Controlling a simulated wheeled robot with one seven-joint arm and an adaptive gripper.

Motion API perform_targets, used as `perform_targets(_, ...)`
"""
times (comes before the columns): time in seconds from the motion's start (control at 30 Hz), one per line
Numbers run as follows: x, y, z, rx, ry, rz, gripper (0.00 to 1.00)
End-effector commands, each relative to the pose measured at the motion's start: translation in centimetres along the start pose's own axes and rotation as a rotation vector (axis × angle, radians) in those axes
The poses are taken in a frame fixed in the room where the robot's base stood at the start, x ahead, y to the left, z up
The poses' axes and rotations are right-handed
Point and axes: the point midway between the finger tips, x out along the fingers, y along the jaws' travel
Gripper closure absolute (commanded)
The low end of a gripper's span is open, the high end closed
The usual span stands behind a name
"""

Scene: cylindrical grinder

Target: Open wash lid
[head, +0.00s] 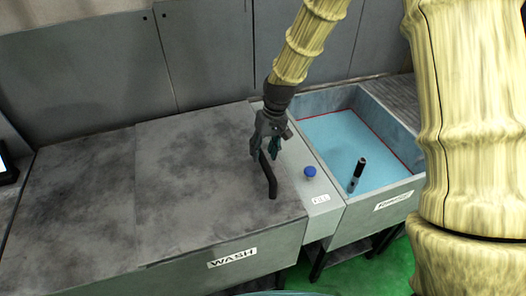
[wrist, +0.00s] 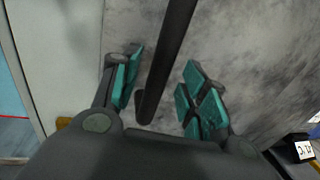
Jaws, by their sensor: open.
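The wash lid (head: 190,190) is a grey, smudged flat panel lying closed on the tank marked WASH (head: 232,258). A dark bar handle (head: 271,184) stands on its right side; it also shows in the wrist view (wrist: 165,60). My gripper (head: 267,151) is over the handle's far part, with its teal-padded fingers apart. In the wrist view my gripper (wrist: 160,92) has one finger on each side of the bar, with gaps visible on both sides. The far end of the handle is partly hidden by my gripper in the head view.
A blue button (head: 310,171) sits on the ledge right of the lid. Beyond it is an open tank (head: 385,190) with light blue liquid and a dark upright cylinder (head: 357,172). A grey wall (head: 90,75) stands behind. The lid's left area is clear.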

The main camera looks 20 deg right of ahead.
Motion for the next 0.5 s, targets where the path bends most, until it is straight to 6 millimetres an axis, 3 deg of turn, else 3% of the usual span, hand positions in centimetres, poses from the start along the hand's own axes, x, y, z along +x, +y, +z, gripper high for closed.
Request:
perform_targets(0.2, 1.3, 0.0, 0.0, 0.000, -0.001, 0.000, 0.56)
perform_targets(0.5, 1.7, 0.0, 0.0, 0.000, 0.000, 0.000, 0.56)
